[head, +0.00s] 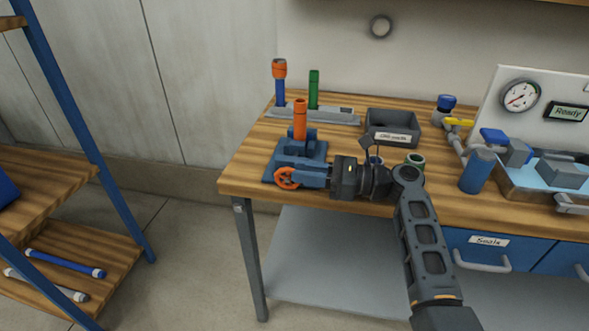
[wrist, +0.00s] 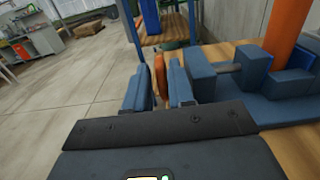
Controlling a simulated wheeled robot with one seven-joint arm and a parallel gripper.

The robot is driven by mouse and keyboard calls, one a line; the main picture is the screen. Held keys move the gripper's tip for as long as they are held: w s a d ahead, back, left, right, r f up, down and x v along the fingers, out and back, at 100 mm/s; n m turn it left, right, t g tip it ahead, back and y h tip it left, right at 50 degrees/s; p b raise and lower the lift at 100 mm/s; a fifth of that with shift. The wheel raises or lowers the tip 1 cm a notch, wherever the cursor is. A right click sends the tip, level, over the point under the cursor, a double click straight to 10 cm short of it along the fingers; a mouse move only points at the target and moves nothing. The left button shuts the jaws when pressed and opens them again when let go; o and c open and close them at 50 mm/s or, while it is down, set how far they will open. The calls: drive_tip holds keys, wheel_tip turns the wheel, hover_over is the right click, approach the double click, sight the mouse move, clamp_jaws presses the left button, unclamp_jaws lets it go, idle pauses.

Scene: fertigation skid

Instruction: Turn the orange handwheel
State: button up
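The orange handwheel (head: 287,178) is at the front left of a blue vise (head: 312,152) near the table's front left corner. In the wrist view the handwheel (wrist: 160,76) shows nearly edge-on between the two blue fingers. My gripper (head: 302,176) reaches in from the right, level with the wheel, with its fingertips at the wheel. The wrist view shows my gripper (wrist: 157,88) open, with one finger on each side of the wheel and the fingers apart. Whether either finger touches the rim is hard to tell. Part of the wheel is hidden by the fingers.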

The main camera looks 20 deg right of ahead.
sight(289, 175)
drive_tip(key=shift+x, duration=1.25)
drive_tip(key=shift+c, duration=0.4)
clamp_jaws()
